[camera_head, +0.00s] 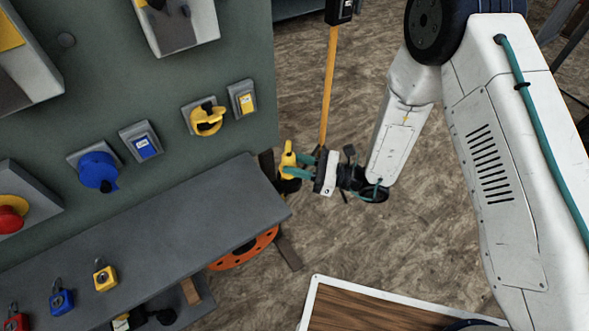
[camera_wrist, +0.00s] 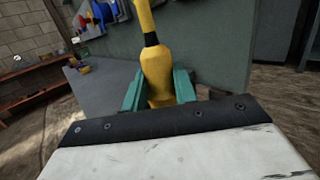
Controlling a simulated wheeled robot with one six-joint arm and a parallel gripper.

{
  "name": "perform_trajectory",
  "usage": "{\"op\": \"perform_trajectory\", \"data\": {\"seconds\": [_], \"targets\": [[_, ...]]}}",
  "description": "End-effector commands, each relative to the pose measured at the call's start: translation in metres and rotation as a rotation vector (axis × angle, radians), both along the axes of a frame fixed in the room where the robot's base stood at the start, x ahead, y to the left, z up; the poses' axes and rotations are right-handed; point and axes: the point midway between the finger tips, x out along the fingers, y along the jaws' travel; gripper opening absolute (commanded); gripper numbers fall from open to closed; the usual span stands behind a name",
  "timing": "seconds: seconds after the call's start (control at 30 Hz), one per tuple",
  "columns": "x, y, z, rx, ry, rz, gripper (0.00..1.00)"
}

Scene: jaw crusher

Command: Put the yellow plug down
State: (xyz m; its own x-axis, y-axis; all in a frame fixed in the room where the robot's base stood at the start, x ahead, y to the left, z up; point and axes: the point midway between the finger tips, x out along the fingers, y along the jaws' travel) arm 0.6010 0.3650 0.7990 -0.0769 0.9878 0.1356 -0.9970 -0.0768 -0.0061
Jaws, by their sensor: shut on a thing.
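The yellow plug (camera_head: 288,160) is in my gripper (camera_head: 298,168), off the right end of the grey shelf in the head view. In the wrist view the yellow plug (camera_wrist: 157,70) stands between the two teal fingers of my gripper (camera_wrist: 158,88), which are shut on its thick body. A black band and a narrower yellow part run up from the body. The plug's lower end is hidden behind the gripper housing in the wrist view. The grey shelf (camera_head: 150,238) is to the left of the plug, and they look apart.
Red, blue and yellow padlocks (camera_head: 105,277) lie on the shelf's left part; its right part is bare. A green panel (camera_head: 130,80) with a blue socket (camera_head: 98,171) and a yellow socket (camera_head: 207,119) rises behind. A yellow post (camera_head: 329,85) stands beyond the gripper. An orange reel (camera_head: 245,250) is under the shelf.

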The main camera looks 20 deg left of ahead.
Motion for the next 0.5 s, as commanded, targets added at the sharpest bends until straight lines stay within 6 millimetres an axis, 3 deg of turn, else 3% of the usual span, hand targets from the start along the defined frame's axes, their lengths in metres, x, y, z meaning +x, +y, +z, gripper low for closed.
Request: {"op": "perform_trajectory", "data": {"seconds": [0.1, 0.3, 0.5], "targets": [[0.008, 0.003, -0.004, 0.000, 0.000, 0.000, 0.00], [0.007, 0.003, -0.034, -0.001, 0.001, 0.001, 0.00], [0.007, 0.003, -0.036, 0.000, -0.001, 0.001, 0.00]]}}
